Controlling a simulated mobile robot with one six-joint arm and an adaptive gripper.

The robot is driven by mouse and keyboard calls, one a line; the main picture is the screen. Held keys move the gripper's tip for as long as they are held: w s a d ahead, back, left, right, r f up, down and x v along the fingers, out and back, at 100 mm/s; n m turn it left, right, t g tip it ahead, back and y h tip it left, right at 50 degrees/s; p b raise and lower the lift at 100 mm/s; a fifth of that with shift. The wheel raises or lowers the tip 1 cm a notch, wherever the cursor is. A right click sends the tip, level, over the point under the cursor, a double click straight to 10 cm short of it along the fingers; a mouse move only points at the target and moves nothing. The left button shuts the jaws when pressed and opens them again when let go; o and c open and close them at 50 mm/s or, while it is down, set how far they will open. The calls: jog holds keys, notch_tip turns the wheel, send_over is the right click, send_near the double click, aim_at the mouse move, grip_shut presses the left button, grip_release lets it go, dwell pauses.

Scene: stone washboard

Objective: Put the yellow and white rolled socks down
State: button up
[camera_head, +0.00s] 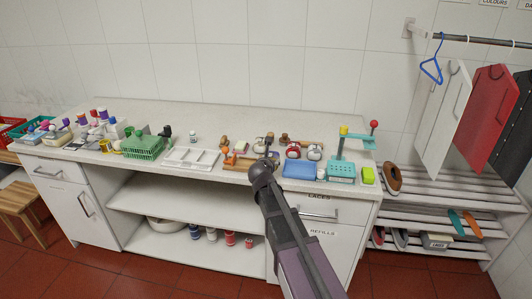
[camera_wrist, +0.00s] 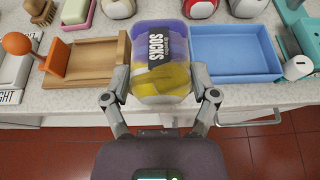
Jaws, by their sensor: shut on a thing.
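My gripper (camera_wrist: 161,98) is shut on a rounded, rolled-sock-like bundle (camera_wrist: 162,78) in the wrist view. The bundle is yellow in its lower part and purple-blue toward the top and sides, with a black band lettered SOCKS. In the head view my gripper (camera_head: 266,160) is at the counter's front edge, and the bundle cannot be made out clearly.
The wooden tray (camera_wrist: 92,78) with an orange knob is close on the left, the blue tray (camera_wrist: 230,70) close on the right. Red and white round items (camera_head: 293,151) stand behind. A teal rack (camera_head: 341,172) is farther right. The counter (camera_head: 225,113) is bare along the back.

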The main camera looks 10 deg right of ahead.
aim_at(270, 154)
jog(key=shift+r+p, duration=1.5)
jog(key=shift+r, duration=0.05)
jog(key=shift+r, duration=0.1)
notch_tip(270, 154, up, 17)
jog(key=p, duration=1.7)
jog(key=shift+d, duration=0.1)
